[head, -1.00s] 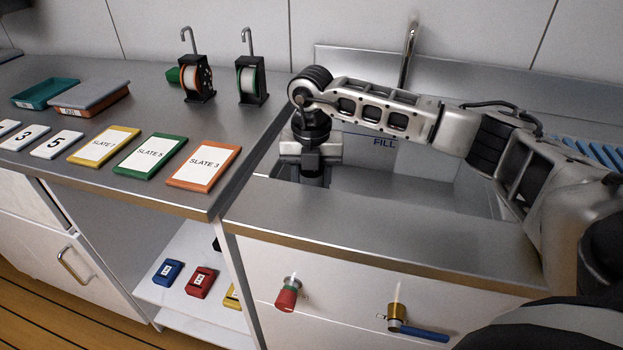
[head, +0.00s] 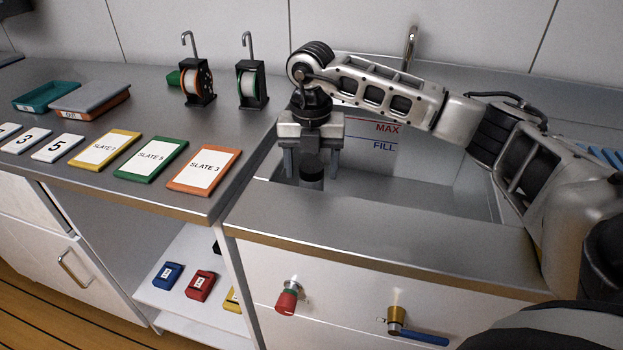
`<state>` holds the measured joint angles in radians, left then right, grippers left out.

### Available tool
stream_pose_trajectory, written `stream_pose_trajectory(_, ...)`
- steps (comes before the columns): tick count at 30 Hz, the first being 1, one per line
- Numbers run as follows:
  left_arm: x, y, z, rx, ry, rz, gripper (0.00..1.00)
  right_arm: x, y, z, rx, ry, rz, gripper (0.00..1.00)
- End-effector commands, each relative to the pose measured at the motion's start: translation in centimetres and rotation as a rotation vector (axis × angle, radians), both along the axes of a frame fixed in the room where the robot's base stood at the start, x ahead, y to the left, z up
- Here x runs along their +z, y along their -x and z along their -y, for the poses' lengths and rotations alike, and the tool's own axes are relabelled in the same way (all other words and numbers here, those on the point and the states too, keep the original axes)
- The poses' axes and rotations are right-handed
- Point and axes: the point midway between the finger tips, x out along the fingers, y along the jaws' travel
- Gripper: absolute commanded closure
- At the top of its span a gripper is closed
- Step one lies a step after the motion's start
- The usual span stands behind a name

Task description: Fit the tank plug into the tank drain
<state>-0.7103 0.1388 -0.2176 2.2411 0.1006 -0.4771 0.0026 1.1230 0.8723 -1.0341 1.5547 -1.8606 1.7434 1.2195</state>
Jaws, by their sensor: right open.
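My right gripper (head: 312,166) points down over the left part of the sink tank (head: 425,185), its two fingers spread apart. A dark, round-topped cylinder (head: 312,172), probably the tank plug, shows between and just below the fingers, with gaps on both sides. It looks upright. Its lower end is behind the counter's front rim, so I cannot tell whether it sits in the drain. The tank drain is hidden. My left gripper is out of view.
MAX and FILL marks (head: 384,136) are on the tank's back wall, near a tall faucet (head: 409,48). Slates, number tiles, trays and two reels (head: 198,82) stand on the left counter.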

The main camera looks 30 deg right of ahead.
Motion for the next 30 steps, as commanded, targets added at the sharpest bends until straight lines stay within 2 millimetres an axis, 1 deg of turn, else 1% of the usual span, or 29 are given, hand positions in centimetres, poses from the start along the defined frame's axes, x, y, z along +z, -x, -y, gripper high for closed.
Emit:
stream_pose_trajectory(1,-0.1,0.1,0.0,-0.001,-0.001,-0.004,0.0,1.4,-0.1,0.0,0.0,0.001,0.006,0.36)
stream_pose_trajectory(6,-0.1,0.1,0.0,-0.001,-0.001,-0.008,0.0,4.9,-0.1,0.0,0.0,0.0,0.004,0.36)
stream_pose_trajectory(9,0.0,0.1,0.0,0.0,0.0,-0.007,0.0,6.3,0.0,-0.1,0.001,-0.001,0.002,0.36)
stream_pose_trajectory(12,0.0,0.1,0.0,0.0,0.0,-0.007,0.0,7.2,0.0,0.0,0.0,0.0,0.0,0.36)
stream_pose_trajectory(17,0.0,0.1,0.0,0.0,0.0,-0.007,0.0,7.8,0.0,0.0,0.0,0.0,0.0,0.36)
stream_pose_trajectory(30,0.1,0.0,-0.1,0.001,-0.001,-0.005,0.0,7.7,0.0,0.0,0.0,0.0,0.0,0.36)
